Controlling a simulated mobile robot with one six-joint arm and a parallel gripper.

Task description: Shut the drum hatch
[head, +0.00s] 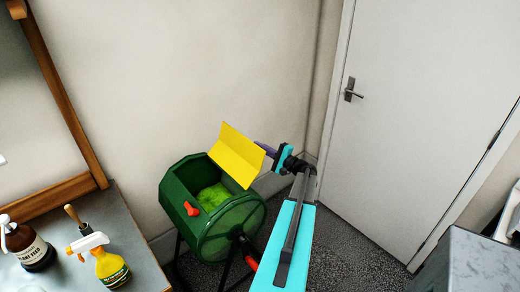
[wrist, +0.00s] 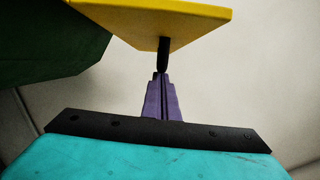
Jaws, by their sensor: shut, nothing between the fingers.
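The green drum (head: 225,228) stands on a dark frame, with green material (head: 213,197) visible through its open top. The yellow hatch (head: 240,158) is swung up and open at the drum's right side. My gripper (head: 262,149) is behind and right of the hatch, partly hidden by it. In the wrist view, the shut purple fingers of my gripper (wrist: 162,84) point up at a dark pin (wrist: 163,56) under the yellow hatch (wrist: 160,20). The fingertips look very near the pin; I cannot tell whether they touch. The drum's dark green side (wrist: 45,45) shows at left.
A red latch (head: 192,209) sits on the drum's front rim, and a red crank handle (head: 252,264) is at its lower right. A grey table (head: 140,262) with bottles is at left. A white door (head: 420,130) and grey cabinet (head: 475,268) are at right.

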